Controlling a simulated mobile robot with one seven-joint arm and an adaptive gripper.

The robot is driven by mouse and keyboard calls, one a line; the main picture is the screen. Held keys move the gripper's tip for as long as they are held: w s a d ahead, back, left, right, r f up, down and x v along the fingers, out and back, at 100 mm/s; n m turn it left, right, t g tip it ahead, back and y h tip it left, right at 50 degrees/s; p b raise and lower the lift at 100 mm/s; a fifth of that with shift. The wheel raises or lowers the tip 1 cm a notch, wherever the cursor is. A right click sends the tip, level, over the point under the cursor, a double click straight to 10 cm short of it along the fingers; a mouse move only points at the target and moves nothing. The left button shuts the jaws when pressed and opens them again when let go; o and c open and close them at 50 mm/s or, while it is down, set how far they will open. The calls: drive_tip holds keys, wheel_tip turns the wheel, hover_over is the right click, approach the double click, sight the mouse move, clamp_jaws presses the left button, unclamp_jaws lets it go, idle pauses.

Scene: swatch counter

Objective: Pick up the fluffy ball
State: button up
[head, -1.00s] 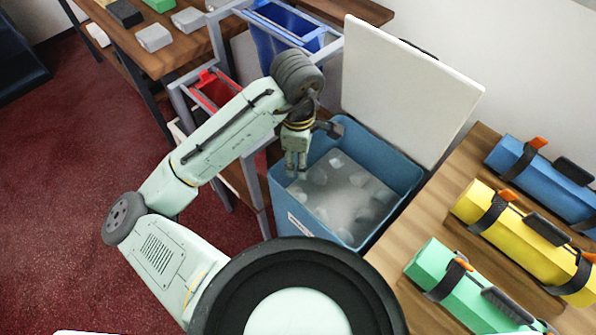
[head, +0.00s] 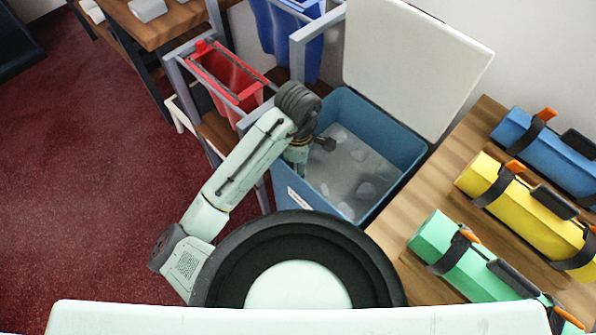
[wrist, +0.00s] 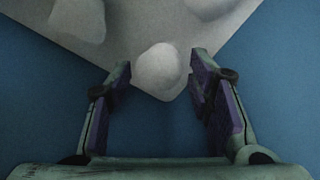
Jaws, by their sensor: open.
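Several pale, fluffy-looking lumps lie on the grey floor of a blue bin (head: 407,143). In the wrist view one whitish ball (wrist: 161,70) sits just ahead of and between my gripper's fingertips (wrist: 161,78). In the head view my gripper is down inside the bin's left side and mostly hidden by my own wrist. Another lump (wrist: 78,20) lies to the upper left in the wrist view, and a third (wrist: 210,8) at the top edge.
The bin's blue walls stand close on both sides of my gripper. A white lid (head: 410,65) stands open behind the bin. A red bin (head: 226,80) is on a rack to the left. A wooden counter (head: 420,205) with blue, yellow (head: 520,205) and green cylinders is at right.

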wheel_tip(320, 180, down, 2)
drive_tip(key=c, duration=0.4)
idle(0.3)
drive_tip(key=shift+r, duration=0.1)
drive_tip(key=shift+c, duration=0.4)
